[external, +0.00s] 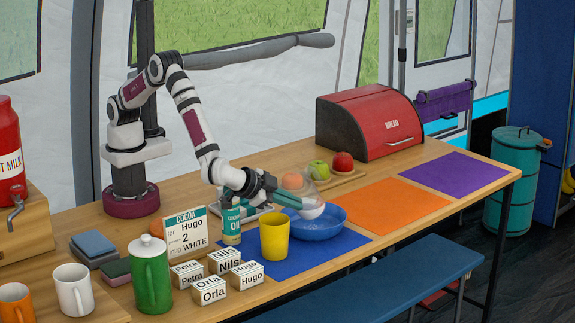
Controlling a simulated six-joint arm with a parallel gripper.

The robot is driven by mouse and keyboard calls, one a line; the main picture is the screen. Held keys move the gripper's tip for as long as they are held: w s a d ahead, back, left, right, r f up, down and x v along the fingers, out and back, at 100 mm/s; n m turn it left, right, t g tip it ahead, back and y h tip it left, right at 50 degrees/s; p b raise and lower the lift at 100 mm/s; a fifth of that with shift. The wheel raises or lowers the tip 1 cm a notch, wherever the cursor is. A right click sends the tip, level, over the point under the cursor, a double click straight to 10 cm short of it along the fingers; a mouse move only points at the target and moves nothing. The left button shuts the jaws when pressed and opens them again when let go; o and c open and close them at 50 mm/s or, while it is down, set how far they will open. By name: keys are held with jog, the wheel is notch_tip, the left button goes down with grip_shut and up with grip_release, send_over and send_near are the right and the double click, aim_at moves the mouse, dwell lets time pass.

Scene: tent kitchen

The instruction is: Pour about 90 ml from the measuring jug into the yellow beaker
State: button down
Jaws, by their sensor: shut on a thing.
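The measuring jug (311,209) looks clear, with something white low in it. My gripper (289,198) is shut on the jug from its left side and holds it up over the blue bowl. The jug seems tilted, but it is too small to tell how far. The yellow beaker (274,238) stands upright on the blue mat, below and left of the jug and apart from it. Its inside is mostly hidden, and I see no stream between jug and beaker.
The blue bowl (318,229) is right behind the beaker. A green-labelled can (232,226), a cocoa order card (186,233) and several name blocks (211,290) stand to the left. Fruit lies on a board (346,177) behind. Orange (400,205) and purple mats are clear.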

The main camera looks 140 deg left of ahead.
aim_at(320, 211)
jog(key=a+h, duration=0.1)
jog(key=h, duration=0.1)
jog(key=a+h, duration=0.1)
jog(key=a, duration=0.1)
jog(key=a+n+h, duration=0.1)
jog(key=a+h, duration=0.1)
jog(key=shift+s+a+h+p, duration=0.1)
jog(key=shift+s+h+p, duration=0.2)
jog(key=shift+s+a+h, duration=0.1)
jog(key=shift+a+h, duration=0.75)
jog(key=shift+h, duration=0.15)
jog(key=shift+t, duration=0.3)
dwell(1.6)
